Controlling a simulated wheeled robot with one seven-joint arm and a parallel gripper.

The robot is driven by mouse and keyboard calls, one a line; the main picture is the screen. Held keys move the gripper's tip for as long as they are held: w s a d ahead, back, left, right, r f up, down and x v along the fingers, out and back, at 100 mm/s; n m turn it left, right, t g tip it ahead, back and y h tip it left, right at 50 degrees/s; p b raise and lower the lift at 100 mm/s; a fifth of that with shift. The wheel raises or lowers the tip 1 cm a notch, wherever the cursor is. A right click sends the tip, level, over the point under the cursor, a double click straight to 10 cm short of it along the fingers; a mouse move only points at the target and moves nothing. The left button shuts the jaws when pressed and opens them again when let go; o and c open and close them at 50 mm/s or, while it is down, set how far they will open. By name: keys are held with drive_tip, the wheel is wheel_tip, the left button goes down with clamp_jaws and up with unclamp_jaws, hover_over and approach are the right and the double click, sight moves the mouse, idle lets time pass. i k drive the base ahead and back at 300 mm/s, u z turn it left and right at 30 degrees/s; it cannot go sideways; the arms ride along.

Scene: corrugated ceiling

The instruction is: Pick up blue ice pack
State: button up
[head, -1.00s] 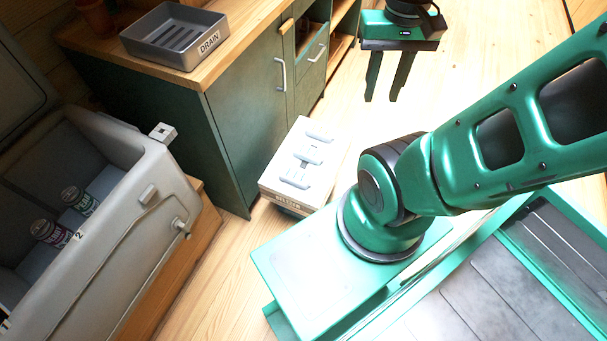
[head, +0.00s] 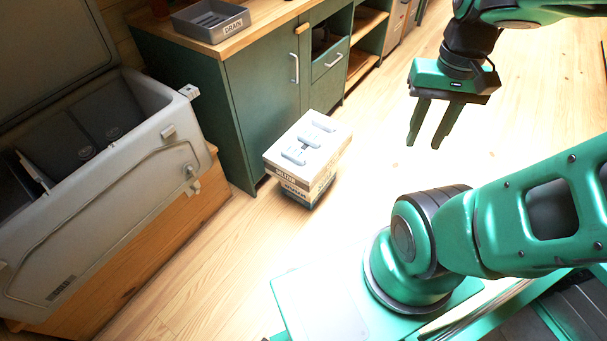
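I cannot make out a blue ice pack in the head view. An open grey cooler (head: 130,185) stands at the left on a wooden base, its lid (head: 50,40) raised. Its inside is dark and split into compartments, and the near wall hides part of it. My gripper (head: 425,145) hangs at the upper right, fingers pointing down and apart, with nothing between them. It is over the floor, well to the right of the cooler.
A white-topped seltzer box (head: 312,145) with a blue lower part stands on the floor between cooler and my base. A green cabinet (head: 255,105) with a wooden top holds a grey drain tray (head: 208,20). Wooden floor (head: 375,110) is clear around my gripper.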

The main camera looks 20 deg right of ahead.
sight(290, 153)
drive_tip(key=z, duration=0.5)
drive_tip(key=i, duration=0.5)
drive_tip(key=z, duration=0.2)
